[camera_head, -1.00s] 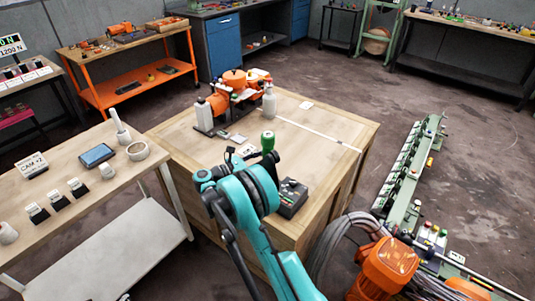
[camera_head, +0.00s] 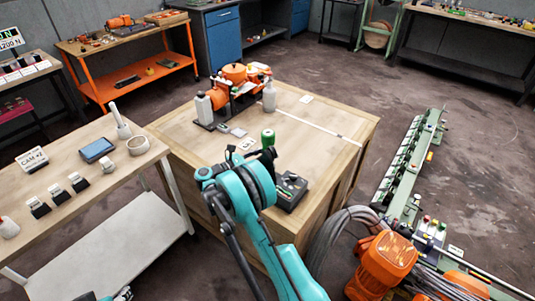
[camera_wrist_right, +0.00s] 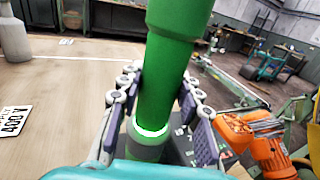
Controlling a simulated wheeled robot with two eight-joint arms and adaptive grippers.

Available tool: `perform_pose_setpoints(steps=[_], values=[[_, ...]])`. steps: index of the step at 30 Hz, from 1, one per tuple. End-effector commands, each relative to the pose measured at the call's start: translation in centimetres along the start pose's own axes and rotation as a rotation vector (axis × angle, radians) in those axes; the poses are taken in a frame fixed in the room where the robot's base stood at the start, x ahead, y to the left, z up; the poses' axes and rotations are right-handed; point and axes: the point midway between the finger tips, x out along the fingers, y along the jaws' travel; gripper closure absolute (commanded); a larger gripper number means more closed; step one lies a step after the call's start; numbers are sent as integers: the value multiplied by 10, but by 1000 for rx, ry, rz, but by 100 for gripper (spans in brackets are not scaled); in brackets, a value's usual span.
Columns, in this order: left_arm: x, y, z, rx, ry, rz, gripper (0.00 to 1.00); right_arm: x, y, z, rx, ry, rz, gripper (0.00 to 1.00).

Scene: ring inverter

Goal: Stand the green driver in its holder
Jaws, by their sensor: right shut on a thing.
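The green driver (camera_head: 268,137) stands roughly upright above the near part of the wooden bench, beside my teal right arm. In the right wrist view the driver (camera_wrist_right: 168,60) fills the middle, with a pale ring and a greyish part low on it. My right gripper (camera_wrist_right: 160,100) is shut on it, one finger on each side. A dark box (camera_head: 291,191) with small parts on top sits at the bench's near right edge; I cannot tell if it is the holder. The driver's lower end is hidden. A bit of my left gripper (camera_head: 122,294) shows at the bottom edge, its fingers unclear.
An orange machine (camera_head: 235,75) with pale bottles (camera_head: 203,108) stands at the bench's far side. Small plates lie near it. The bench top (camera_head: 320,115) is mostly clear on the right. A side table (camera_head: 60,175) stands left; an orange motor (camera_head: 382,262) is at lower right.

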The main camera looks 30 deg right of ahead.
Motion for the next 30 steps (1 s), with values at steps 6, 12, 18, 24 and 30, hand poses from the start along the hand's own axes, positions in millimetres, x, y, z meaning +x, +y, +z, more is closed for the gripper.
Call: perform_pose_setpoints(steps=[6,12,18,24,30], values=[[0,0,0,0,0,0,51,0,0,-1,0,-2,0,53],[0,0,0,0,0,0,51,0,0,-1,0,-1,0,42],[0,0,0,0,0,0,51,-3,0,-2,0,1,1,42],[0,0,0,0,0,0,51,-34,1,-2,0,0,5,42],[0,0,0,0,0,0,51,-79,1,-2,0,0,5,42]])
